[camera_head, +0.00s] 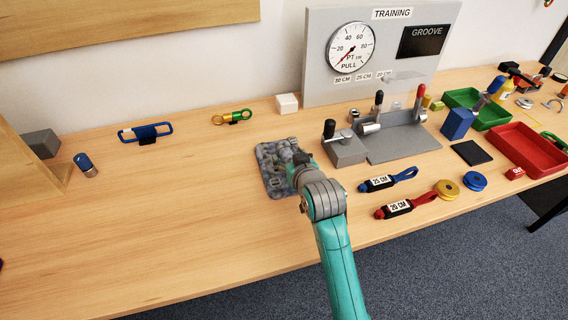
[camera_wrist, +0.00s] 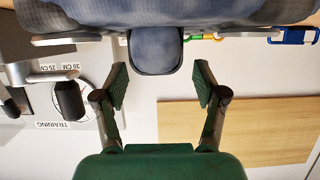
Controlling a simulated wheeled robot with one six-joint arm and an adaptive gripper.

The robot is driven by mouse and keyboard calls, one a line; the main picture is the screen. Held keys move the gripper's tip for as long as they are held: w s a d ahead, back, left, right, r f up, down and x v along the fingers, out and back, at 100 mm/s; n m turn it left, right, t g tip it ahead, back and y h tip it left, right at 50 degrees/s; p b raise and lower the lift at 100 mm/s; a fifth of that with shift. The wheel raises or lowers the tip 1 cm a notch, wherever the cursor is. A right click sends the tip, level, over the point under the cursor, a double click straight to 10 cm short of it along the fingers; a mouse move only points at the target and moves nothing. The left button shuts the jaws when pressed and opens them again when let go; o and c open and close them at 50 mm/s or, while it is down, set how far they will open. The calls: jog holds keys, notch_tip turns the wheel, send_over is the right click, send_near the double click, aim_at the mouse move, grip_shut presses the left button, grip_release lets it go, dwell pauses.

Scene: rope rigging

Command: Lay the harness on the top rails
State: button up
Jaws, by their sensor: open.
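A lumpy, mottled grey object (camera_head: 268,172) lies on the wooden table, just left of my arm's end; I cannot tell whether it is the harness. My gripper (camera_wrist: 161,78) is open in the wrist view, with nothing between its pads. A grey-blue body with a rounded tab (camera_wrist: 155,50) shows just beyond the fingertips, and the tab lines up with the gap. I cannot tell whether they touch. In the head view my arm hides most of the gripper. I cannot make out the top rails in either view.
To the right stand a grey fixture with levers (camera_head: 345,150) and a gauge board (camera_head: 380,88). Blue (camera_head: 388,180) and red (camera_head: 405,206) labelled straps lie near the front, with a red tray (camera_head: 530,150) farther right. The table's left front is clear.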

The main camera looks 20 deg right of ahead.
aim_at(288, 153)
jog(key=shift+x, duration=1.85)
jog(key=shift+d, duration=0.1)
grip_shut()
